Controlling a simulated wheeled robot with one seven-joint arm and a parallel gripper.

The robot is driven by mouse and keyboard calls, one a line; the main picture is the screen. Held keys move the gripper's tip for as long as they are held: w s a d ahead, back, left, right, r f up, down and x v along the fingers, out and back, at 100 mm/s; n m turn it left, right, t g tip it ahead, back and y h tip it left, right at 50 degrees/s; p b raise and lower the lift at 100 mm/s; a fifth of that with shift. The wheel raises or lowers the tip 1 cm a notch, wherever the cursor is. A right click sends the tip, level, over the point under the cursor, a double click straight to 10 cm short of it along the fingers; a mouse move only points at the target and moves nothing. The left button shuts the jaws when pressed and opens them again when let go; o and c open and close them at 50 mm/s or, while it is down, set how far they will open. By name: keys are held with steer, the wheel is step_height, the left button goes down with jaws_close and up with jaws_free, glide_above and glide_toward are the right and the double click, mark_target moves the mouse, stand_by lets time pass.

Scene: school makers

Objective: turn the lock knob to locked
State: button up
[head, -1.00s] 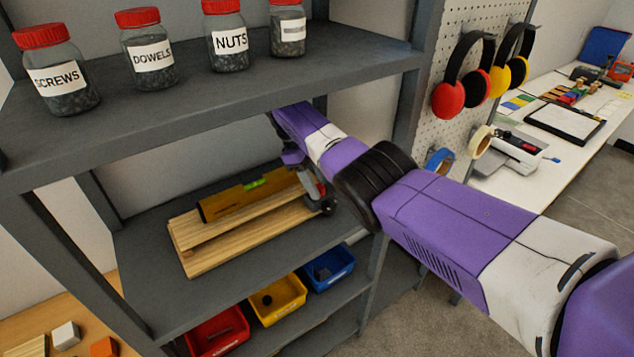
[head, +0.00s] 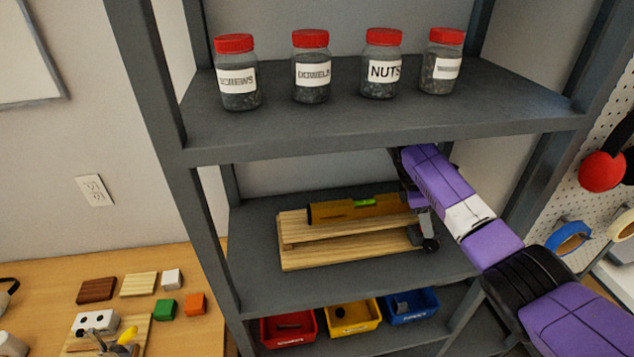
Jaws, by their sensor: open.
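No lock knob shows in the head view. My gripper (head: 428,238) hangs between the shelves of the grey rack, beside the right end of the stacked wooden boards (head: 310,257). It is open, with nothing seen between its fingers; its far side is hidden. A yellow-brown spirit level (head: 335,211) lies on the boards just left of my gripper. I cannot tell whether the gripper touches the boards or the level.
The grey rack (head: 375,147) frames my arm with its shelves and posts. Several red-lidded jars (head: 311,80) stand above. Red, yellow (head: 352,319) and blue bins sit below. A wooden table (head: 180,328) with blocks is at the left, a pegboard (head: 590,185) at the right.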

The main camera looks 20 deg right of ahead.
steer(key=n+t+b, duration=0.1)
steer(key=n, duration=0.1)
steer(key=n+t, duration=0.1)
steer(key=n, duration=0.2)
steer(key=shift+s+f+b, duration=0.2)
steer(key=shift+b, duration=0.15)
steer(key=n+t+b, duration=0.1)
steer(key=n+b, duration=0.1)
steer(key=n+t+b, duration=0.1)
steer(key=n+b, duration=0.1)
steer(key=n, duration=0.1)
steer(key=shift+s+d+f, duration=0.1)
steer(key=shift+s+d, duration=0.05)
steer(key=r, duration=0.1)
steer(key=a+r, duration=0.1)
steer(key=r, duration=0.1)
steer(key=shift+s+a+n, duration=0.1)
steer(key=shift+a+n, duration=0.05)
steer(key=shift+n, duration=0.25)
steer(key=s+a, duration=0.6)
steer(key=a, duration=0.4)
steer(key=w+a+r+m+t+y, duration=0.7)
steer(key=w+a+r+t, duration=0.3)
steer(key=a, duration=0.6)
steer(key=shift+w+r+t, duration=0.3)
steer(key=shift+w+r, duration=0.75)
steer(key=shift+w, duration=0.35)
steer(key=shift+a+y, duration=0.2)
steer(key=shift+y, duration=0.1)
